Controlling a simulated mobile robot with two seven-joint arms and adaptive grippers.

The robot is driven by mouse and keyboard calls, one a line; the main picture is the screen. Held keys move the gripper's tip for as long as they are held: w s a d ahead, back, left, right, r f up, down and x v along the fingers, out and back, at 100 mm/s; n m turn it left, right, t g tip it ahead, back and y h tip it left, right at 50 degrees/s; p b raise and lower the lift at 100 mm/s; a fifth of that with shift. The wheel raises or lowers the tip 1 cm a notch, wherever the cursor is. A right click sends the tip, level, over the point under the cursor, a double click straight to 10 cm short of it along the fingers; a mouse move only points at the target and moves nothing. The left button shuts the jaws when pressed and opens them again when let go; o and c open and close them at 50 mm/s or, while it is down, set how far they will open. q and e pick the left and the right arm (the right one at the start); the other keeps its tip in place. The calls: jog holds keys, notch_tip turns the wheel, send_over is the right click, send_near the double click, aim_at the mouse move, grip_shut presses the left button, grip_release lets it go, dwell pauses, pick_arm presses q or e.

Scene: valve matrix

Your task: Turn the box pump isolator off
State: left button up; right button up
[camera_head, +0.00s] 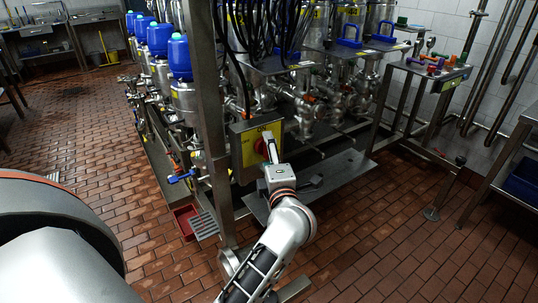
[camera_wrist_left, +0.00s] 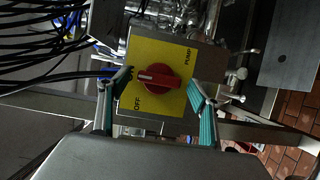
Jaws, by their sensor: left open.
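The box pump isolator is a grey box with a yellow plate (camera_head: 248,155) and a red rotary knob (camera_head: 260,147), on the metal frame ahead. In the left wrist view the yellow plate (camera_wrist_left: 150,50) bears the words PUMP, ON and OFF. The red knob (camera_wrist_left: 157,78) has a white mark pointing towards ON. My left gripper (camera_head: 268,146) is in front of the plate and partly covers it in the head view. Its teal-padded fingers (camera_wrist_left: 158,84) are open, one on each side of the knob, with gaps between. My right gripper is not in view.
An upright metal post (camera_head: 208,120) stands just left of the isolator. Black cables (camera_wrist_left: 50,45) hang beside the box. A flat metal plate (camera_head: 330,172) lies low below it. A side table (camera_head: 425,68) with coloured valve handles stands right. Tiled floor (camera_head: 390,235) is open at front right.

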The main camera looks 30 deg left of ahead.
pick_arm(q)
jog(key=shift+w+a, duration=0.15)
jog(key=shift+w, duration=0.05)
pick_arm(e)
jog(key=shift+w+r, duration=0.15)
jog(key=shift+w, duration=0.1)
pick_arm(q)
jog(key=c, duration=1.1)
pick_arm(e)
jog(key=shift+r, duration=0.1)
